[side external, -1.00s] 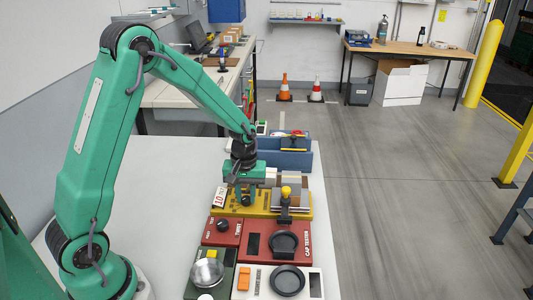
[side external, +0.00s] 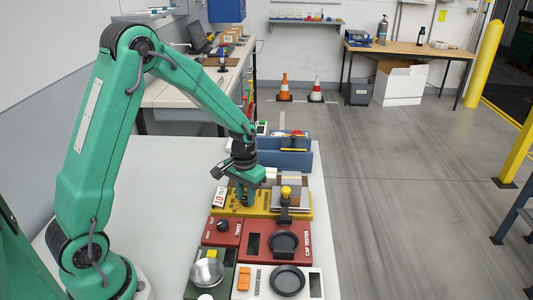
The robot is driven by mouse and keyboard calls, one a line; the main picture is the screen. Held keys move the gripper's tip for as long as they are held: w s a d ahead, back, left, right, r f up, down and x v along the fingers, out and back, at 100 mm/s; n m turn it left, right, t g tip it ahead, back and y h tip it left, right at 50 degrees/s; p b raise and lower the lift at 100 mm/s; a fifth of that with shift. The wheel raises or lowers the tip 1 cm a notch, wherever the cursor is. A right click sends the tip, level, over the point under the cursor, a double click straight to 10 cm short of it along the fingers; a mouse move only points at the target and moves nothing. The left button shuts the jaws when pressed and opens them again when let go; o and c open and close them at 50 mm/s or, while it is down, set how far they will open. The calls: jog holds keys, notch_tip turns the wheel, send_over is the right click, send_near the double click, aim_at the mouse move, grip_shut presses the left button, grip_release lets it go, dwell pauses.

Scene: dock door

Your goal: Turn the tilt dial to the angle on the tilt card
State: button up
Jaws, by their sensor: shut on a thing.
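The tilt card (side external: 219,197), a small white card with a red "10" and smaller text, stands at the left edge of the yellow unit (side external: 300,214). My gripper (side external: 246,203) points down over the left part of the yellow unit, with its fingertips low at the panel. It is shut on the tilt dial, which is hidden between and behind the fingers. The dial's angle cannot be read from here. A grey block with a yellow knob (side external: 286,191) stands on the right part of the yellow unit.
A red cap tester (side external: 262,225) with a black ring lies in front of the yellow unit. A blue bin (side external: 290,160) stands behind. The table's left side is clear.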

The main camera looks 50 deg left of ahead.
aim_at(246, 198)
jog(key=m, duration=0.5)
jog(key=shift+r, duration=0.1)
dwell(0.3)
jog(key=o, duration=1)
notch_tip(246, 198, up, 7)
jog(key=shift+r, duration=0.4)
